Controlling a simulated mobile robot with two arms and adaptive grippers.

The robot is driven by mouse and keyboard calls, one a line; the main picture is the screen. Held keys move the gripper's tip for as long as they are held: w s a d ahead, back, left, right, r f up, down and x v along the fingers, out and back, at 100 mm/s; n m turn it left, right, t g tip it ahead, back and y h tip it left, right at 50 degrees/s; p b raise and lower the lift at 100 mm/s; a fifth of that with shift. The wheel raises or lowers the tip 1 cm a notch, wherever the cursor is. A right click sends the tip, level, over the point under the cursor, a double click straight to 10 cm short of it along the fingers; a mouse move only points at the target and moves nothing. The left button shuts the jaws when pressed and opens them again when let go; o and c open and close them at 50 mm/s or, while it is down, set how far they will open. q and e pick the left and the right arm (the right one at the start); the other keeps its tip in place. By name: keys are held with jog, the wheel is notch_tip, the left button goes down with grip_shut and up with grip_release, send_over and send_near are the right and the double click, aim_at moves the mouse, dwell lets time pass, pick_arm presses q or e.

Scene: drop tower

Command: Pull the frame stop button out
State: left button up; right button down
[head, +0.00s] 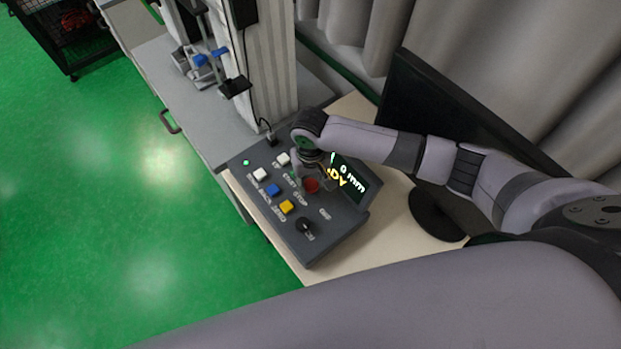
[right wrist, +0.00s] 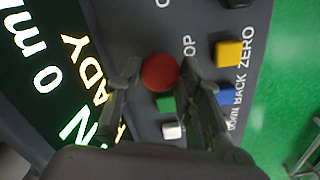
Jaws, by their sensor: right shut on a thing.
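The red stop button (right wrist: 160,72) sits on the dark control panel; in the head view the red button (head: 312,186) shows just below my right gripper. My right gripper (right wrist: 157,70) reaches down from above, with one finger on each side of the red button's head. Its fingers are shut on the button. In the head view the right gripper (head: 308,180) is partly hidden by its own wrist. The button's stem is hidden. My left gripper is not in view.
The control panel (head: 334,228) carries a yellow button (head: 287,207), a blue button (head: 273,189), white buttons, a black knob (head: 305,226) and a lit display (head: 350,178). A dark monitor (head: 436,108) stands behind my right arm. The drop tower (head: 262,70) stands beyond the panel.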

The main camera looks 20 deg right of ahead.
aim_at(310, 184)
jog(key=c, duration=1.4)
grip_release()
jog(key=shift+w+r, duration=0.15)
jog(key=shift+r, duration=0.1)
jog(key=o, duration=0.3)
notch_tip(310, 184, up, 12)
jog(key=shift+s+f, duration=0.1)
jog(key=shift+s, duration=0.1)
